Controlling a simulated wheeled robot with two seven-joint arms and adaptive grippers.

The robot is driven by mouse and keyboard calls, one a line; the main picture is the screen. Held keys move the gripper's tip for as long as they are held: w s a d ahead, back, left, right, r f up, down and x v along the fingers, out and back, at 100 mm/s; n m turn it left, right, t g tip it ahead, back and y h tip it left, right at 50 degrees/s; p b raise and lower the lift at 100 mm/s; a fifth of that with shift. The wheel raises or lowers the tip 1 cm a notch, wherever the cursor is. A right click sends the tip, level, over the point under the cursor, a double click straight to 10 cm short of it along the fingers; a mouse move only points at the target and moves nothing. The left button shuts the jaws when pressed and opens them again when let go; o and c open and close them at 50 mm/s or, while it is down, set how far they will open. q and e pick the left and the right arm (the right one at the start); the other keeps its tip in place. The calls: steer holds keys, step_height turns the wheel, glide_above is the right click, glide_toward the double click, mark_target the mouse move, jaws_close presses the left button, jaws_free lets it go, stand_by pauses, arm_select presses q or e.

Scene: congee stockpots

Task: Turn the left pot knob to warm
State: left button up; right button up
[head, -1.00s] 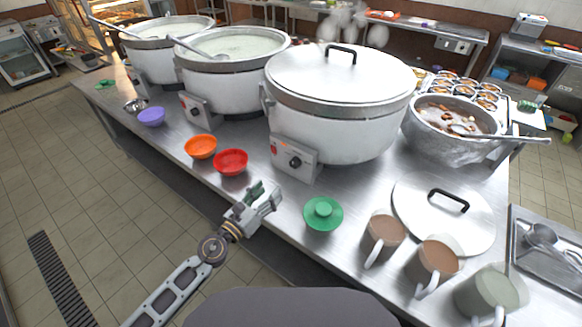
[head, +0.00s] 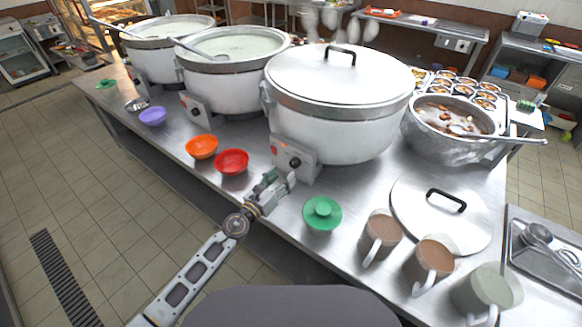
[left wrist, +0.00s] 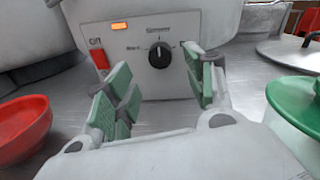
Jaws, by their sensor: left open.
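The control panel (head: 284,155) on the lidded pot (head: 338,115) fills the upper middle of the left wrist view. Its black knob (left wrist: 160,54) has its white pointer up, towards the word Simmer. A label that looks like Warm is left of the knob. A red switch (left wrist: 99,58) under Off and a lit orange lamp (left wrist: 119,26) are beside it. My left gripper (head: 281,181) is open just in front of this panel. Its green finger pads (left wrist: 115,100) stand either side of the knob's line, apart from it. My right gripper is not in view.
Two open pots, one nearer (head: 233,70) and one farther (head: 166,50), stand to the left. Mugs (head: 380,237) and a pot lid (head: 440,212) lie right.

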mark_target(293, 166)
arm_select(q)
steer(key=x, duration=0.4)
steer(key=shift+w+d, duration=0.1)
steer(key=shift+w, duration=0.05)
steer(key=shift+w+d, duration=0.3)
steer(key=shift+w, duration=0.15)
steer(key=shift+w+d, duration=0.15)
steer(key=shift+w, duration=0.1)
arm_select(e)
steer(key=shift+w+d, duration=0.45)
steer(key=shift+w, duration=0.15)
arm_select(q)
steer(key=c, duration=1)
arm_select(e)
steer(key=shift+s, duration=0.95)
